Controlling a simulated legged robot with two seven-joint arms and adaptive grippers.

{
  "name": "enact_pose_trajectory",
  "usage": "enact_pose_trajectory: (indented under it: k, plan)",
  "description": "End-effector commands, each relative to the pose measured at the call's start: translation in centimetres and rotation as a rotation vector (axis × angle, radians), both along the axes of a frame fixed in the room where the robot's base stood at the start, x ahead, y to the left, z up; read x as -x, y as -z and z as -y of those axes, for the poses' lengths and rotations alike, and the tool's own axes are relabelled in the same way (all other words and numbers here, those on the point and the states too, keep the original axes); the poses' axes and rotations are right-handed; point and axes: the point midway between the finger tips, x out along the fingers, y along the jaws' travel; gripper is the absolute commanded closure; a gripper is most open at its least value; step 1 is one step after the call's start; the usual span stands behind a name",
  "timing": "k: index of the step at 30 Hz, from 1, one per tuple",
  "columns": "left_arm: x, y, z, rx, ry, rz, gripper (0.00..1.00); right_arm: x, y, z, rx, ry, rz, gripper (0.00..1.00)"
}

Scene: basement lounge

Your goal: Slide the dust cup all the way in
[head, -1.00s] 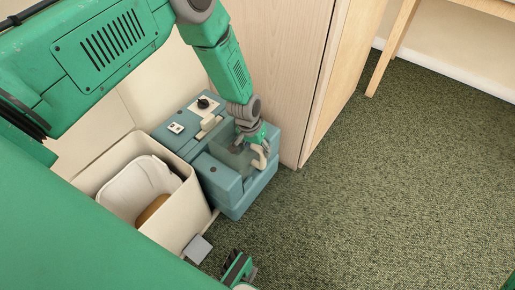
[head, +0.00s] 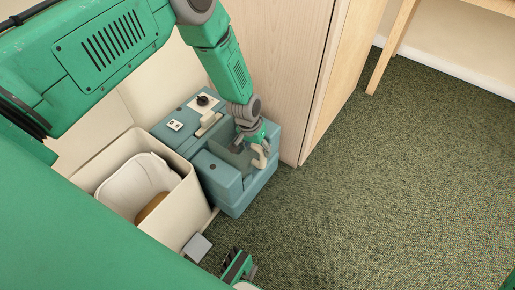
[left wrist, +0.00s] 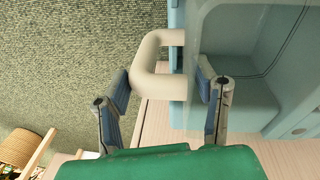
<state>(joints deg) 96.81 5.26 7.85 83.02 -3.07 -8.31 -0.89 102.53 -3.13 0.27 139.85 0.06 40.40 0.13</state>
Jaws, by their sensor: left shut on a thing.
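The dust cup is a see-through bluish box (left wrist: 240,70) with a cream loop handle (left wrist: 165,80). In the head view the handle (head: 261,158) shows at the right side of the teal machine (head: 219,176) on the carpet. My left gripper (left wrist: 163,92) is shut on the handle, with one finger on each side of it. It also shows in the head view (head: 254,145), where it and the wrist hide part of the cup. How deep the cup sits in the machine is hard to tell. Dark finger-like parts at the bottom may be my right gripper (head: 236,266).
A cream bin (head: 195,208) with a white liner stands close on the machine's left, with a grey pedal (head: 197,247) in front. A wooden cabinet (head: 270,70) stands behind the machine. The carpet (head: 400,180) to the right is clear.

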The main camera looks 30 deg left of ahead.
Motion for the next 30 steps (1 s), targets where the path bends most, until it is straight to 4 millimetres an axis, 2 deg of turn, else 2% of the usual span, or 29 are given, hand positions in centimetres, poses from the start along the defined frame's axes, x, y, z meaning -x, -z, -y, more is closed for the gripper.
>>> enact_pose_trajectory:
  k: [9, 10, 12, 20, 23, 26, 30]
  plan:
    - [0.0, 0.2, 0.0, 0.000, 0.000, 0.001, 0.91, 0.0, 0.1, 0.0, 0.000, 0.000, 0.000, 0.60]
    - [-0.1, 0.2, 0.0, 0.000, 0.000, 0.001, 0.43, 0.0, 0.1, 0.0, 0.000, 0.000, 0.000, 0.60]
    - [0.0, 0.2, 0.0, 0.000, 0.000, 0.001, 0.22, 0.0, 0.1, 0.0, 0.000, 0.000, 0.000, 0.60]
    - [0.0, 0.2, 0.0, 0.000, 0.000, 0.000, 0.22, 0.0, 0.1, 0.0, 0.000, 0.000, 0.001, 0.60]
    - [0.0, -0.5, -0.1, 0.000, 0.000, 0.001, 0.22, 0.2, 0.0, 0.0, 0.000, 0.000, 0.003, 0.60]
    - [0.0, -1.9, -0.3, 0.000, 0.000, 0.003, 0.22, 0.2, 0.0, 0.0, 0.000, 0.000, 0.003, 0.60]
    - [0.3, -4.8, -0.6, 0.001, 0.000, 0.003, 0.22, 0.1, 0.0, 0.0, 0.000, 0.000, 0.003, 0.60]
